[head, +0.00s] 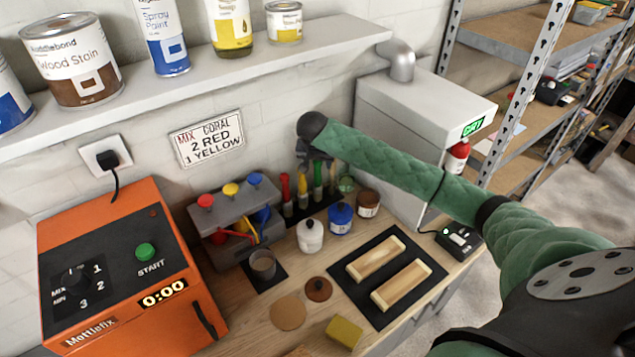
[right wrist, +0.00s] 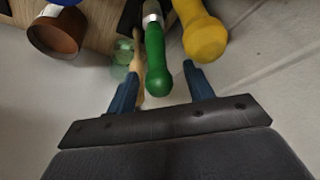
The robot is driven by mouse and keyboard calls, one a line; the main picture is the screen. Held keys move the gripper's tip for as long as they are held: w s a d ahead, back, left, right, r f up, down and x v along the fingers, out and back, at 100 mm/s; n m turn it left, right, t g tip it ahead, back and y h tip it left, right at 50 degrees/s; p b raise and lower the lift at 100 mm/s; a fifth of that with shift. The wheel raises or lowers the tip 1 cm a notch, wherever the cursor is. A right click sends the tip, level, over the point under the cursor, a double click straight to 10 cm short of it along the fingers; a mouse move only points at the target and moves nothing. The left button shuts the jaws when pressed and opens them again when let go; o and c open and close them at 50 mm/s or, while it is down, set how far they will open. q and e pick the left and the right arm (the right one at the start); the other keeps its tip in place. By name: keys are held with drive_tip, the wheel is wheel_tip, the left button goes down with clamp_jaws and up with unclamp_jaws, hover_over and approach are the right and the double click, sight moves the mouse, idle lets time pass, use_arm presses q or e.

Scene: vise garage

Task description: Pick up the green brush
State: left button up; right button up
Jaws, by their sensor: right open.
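The green brush (right wrist: 156,62) hangs handle-end toward the camera in the right wrist view. Its rounded green handle lies between the two blue fingers of my right gripper (right wrist: 160,84), with a visible gap on both sides. The fingers are open and not closed on it. In the head view the green brush (head: 317,180) stands in a dark rack among other coloured handles, directly below my right gripper (head: 310,156), whose wrist partly hides it. My left gripper is not in view.
A yellow handle (right wrist: 205,38) is close to the right finger. A brown jar (right wrist: 57,34) and a green glass item (right wrist: 122,58) are at the left.

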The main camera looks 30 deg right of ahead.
drive_tip(key=shift+x, duration=0.8)
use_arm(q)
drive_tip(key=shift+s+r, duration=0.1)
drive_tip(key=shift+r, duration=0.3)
use_arm(e)
drive_tip(key=c, duration=1.1)
